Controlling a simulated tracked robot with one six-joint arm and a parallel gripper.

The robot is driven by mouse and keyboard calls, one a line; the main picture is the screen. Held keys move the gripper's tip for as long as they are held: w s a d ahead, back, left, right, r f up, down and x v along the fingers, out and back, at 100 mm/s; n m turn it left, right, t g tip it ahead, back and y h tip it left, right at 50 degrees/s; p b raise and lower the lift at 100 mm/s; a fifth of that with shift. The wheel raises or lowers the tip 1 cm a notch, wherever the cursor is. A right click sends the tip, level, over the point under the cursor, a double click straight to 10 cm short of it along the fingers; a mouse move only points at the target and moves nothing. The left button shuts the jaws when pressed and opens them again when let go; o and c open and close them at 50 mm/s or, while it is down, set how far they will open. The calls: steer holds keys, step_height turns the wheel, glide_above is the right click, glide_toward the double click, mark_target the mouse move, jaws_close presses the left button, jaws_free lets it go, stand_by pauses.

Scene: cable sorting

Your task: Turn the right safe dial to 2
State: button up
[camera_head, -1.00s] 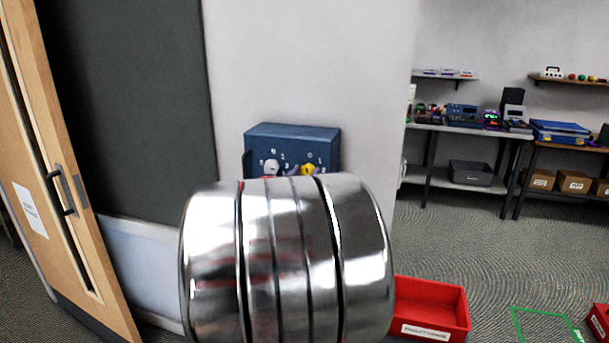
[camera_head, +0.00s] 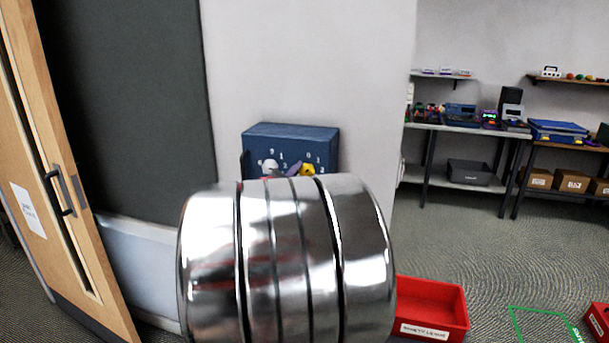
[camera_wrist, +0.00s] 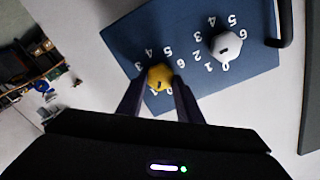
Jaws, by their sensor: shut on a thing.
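The blue safe box (camera_head: 290,137) is on the wall and carries two dials with white numbers. The right dial is yellow (camera_head: 307,169) and the left dial is white (camera_head: 270,165). The wrist view shows the safe face (camera_wrist: 262,77) turned roughly upside down. There my gripper (camera_wrist: 160,80) is shut on the yellow dial (camera_wrist: 159,76), one dark finger on each side. The white dial (camera_wrist: 228,46) stands apart, untouched. Numbers 3, 4 and 5 show above the yellow dial; others near it are partly hidden by the fingers. I cannot tell its exact setting.
My shiny arm link covers the lower middle of the head view. A wooden door (camera_head: 70,190) stands at the left. A red bin (camera_head: 432,308) is on the floor to the right. Shelves with devices (camera_head: 465,126) stand at the back right. The safe's dark handle (camera_wrist: 285,25) shows in the wrist view.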

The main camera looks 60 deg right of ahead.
steer(key=m, duration=0.5)
steer(key=shift+f+m, duration=0.2)
steer(key=shift+m, duration=0.1)
steer(key=m, duration=0.5)
steer(key=shift+f, duration=0.15)
steer(key=o, duration=1)
steer(key=shift+a, duration=0.1)
steer(key=shift+s+a, duration=0.15)
steer(key=shift+a, duration=0.35)
steer(key=a, duration=0.4)
steer(key=s+a, duration=0.1)
steer(key=a, duration=0.3)
steer(key=s+a, duration=0.1)
steer(key=a, duration=0.3)
steer(key=shift+a, duration=0.25)
